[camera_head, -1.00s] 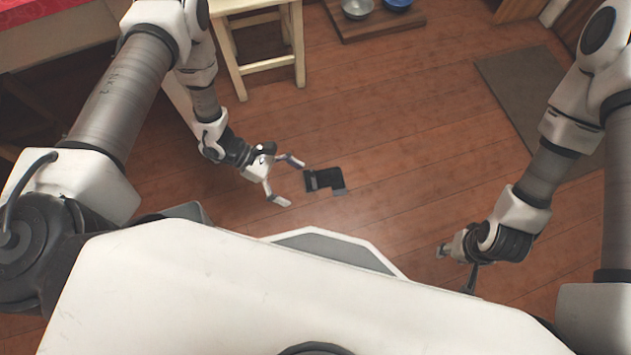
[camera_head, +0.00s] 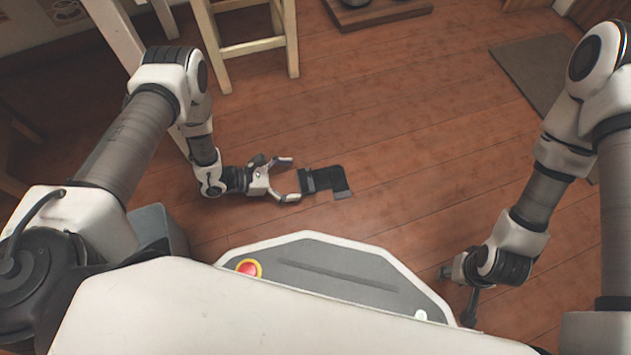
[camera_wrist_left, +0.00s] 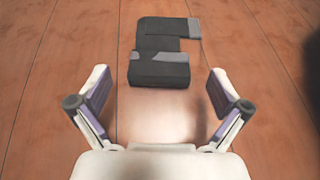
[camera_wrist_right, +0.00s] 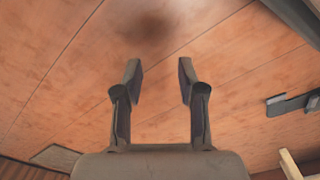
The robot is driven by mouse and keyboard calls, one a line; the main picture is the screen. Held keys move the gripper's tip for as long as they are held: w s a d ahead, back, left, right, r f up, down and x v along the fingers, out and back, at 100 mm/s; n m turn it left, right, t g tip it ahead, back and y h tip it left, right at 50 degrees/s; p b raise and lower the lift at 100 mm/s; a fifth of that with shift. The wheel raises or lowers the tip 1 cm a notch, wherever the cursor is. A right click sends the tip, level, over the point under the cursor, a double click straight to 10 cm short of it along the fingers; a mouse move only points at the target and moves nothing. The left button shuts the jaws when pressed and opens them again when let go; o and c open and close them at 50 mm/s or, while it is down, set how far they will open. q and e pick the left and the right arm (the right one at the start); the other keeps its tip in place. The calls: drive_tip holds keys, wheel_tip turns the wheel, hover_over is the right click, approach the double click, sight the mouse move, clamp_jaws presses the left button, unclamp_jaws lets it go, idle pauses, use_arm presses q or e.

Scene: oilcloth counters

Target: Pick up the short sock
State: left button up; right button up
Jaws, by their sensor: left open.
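The short sock (camera_head: 323,180) is black with grey patches and lies flat on the wooden floor in the head view. In the left wrist view the sock (camera_wrist_left: 162,50) lies ahead of the fingers, bent in an L shape. My left gripper (camera_head: 290,180) is open just left of the sock, low over the floor. In the left wrist view its fingers (camera_wrist_left: 165,98) stand apart with nothing between them. My right gripper (camera_head: 457,290) hangs at the right, far from the sock. In the right wrist view its fingers (camera_wrist_right: 160,85) are apart and empty.
A pale wooden stool (camera_head: 250,45) stands behind the left arm. A grey mat (camera_head: 545,75) lies at the back right. A wooden board with bowls (camera_head: 378,10) is at the top. The floor around the sock is clear.

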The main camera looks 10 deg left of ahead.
sight(308, 179)
use_arm(q)
drive_tip(key=d+f+b, duration=0.1)
drive_tip(key=w+d+f+b, duration=0.1)
drive_tip(key=shift+w+d+f, duration=0.15)
drive_tip(key=shift+d, duration=0.15)
use_arm(e)
drive_tip(key=f, duration=0.2)
drive_tip(key=w+f, duration=0.1)
drive_tip(key=shift+f, duration=0.4)
use_arm(q)
drive_tip(key=shift+w+d, duration=0.2)
drive_tip(key=shift+d, duration=0.15)
use_arm(e)
drive_tip(key=shift+f, duration=0.1)
use_arm(q)
drive_tip(key=shift+r, duration=0.2)
use_arm(e)
drive_tip(key=shift+w+r, duration=0.1)
drive_tip(key=shift+r, duration=0.1)
use_arm(q)
drive_tip(key=c, duration=1.1)
drive_tip(key=shift+o, duration=0.2)
drive_tip(key=shift+r, duration=0.1)
